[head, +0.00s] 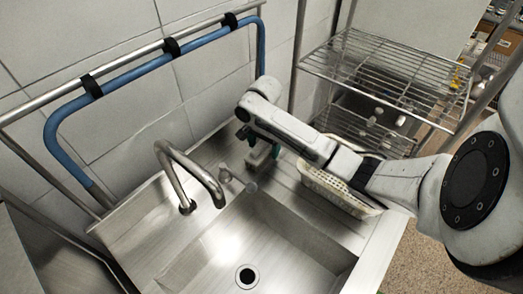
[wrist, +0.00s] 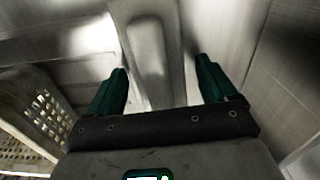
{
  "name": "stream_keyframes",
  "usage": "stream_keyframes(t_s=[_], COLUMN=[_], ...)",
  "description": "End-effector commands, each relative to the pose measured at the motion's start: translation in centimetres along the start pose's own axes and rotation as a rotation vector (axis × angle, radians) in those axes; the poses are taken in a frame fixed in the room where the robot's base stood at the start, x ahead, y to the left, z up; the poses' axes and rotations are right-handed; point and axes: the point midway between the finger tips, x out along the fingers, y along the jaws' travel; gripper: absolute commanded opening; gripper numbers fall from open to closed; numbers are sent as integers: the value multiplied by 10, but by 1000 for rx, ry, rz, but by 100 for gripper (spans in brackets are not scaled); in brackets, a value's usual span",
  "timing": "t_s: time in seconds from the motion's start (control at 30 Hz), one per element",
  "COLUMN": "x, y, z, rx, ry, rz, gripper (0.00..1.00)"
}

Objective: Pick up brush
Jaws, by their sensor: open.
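In the wrist view, a pale grey, long object with a rounded raised middle, which looks like the brush (wrist: 148,55), lies between the two green fingers of my gripper (wrist: 163,78). Gaps show on both sides of it, and its lower end is hidden by the gripper body. In the head view, my gripper (head: 258,142) points down over the steel counter behind the sink, right of the tap. A pale piece of the brush (head: 259,158) shows beneath the fingers; most of it is hidden there. My gripper is open around it, not closed on it.
A white perforated basket (head: 340,190) stands on the counter under my arm; a perforated basket (wrist: 35,105) shows at left in the wrist view. The curved tap (head: 190,170) and small clear items (head: 226,173) are left of my gripper. The sink (head: 262,235) is empty. A wire rack (head: 385,70) stands behind.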

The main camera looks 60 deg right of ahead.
Motion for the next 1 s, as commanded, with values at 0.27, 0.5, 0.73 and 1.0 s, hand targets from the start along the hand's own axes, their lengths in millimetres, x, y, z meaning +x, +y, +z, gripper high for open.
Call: stream_keyframes(t_s=[0.27,0.5,0.73,1.0], x=[0,0,-1,-4], y=[0,0,0,-1], z=[0,0,0,0], rx=[0,0,0,-1], ry=[0,0,0,0], rz=[0,0,-1,-2], gripper=[64,41,29,29])
